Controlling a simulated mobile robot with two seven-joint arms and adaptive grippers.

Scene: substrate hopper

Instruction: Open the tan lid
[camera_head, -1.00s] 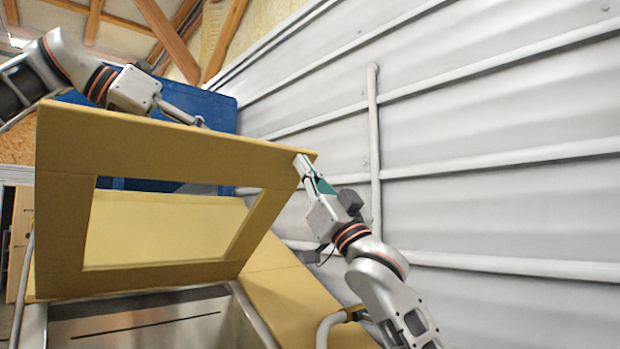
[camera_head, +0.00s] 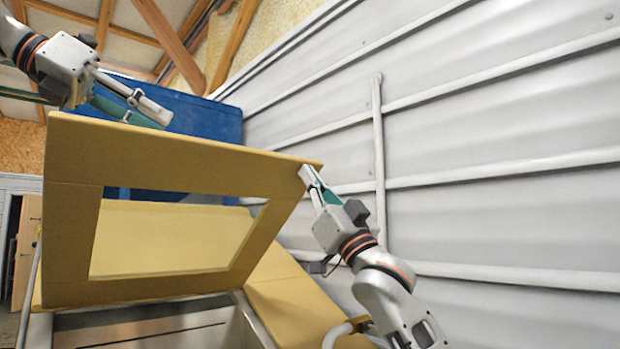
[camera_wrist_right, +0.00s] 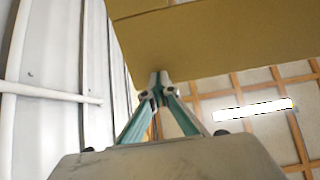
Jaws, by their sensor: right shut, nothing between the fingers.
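The tan lid (camera_head: 170,165) is a panel with a rectangular opening, tilted up steeply above a metal bin in the head view. My right gripper (camera_head: 305,172) is shut with nothing between its fingers, its tips at the lid's upper right corner. In the right wrist view my right gripper (camera_wrist_right: 160,76) has its fingertips together against or very near the tan lid (camera_wrist_right: 200,45); exact contact is unclear. My left gripper (camera_head: 150,115) is above the lid's top edge at the upper left, apart from it. Its finger gap is not clear.
The metal bin (camera_head: 140,325) is below the lid. A blue panel (camera_head: 205,115) stands behind. A ribbed grey wall (camera_head: 480,130) with pipes fills the right side. A tan side panel (camera_head: 290,295) with a curved rail lies at lower right.

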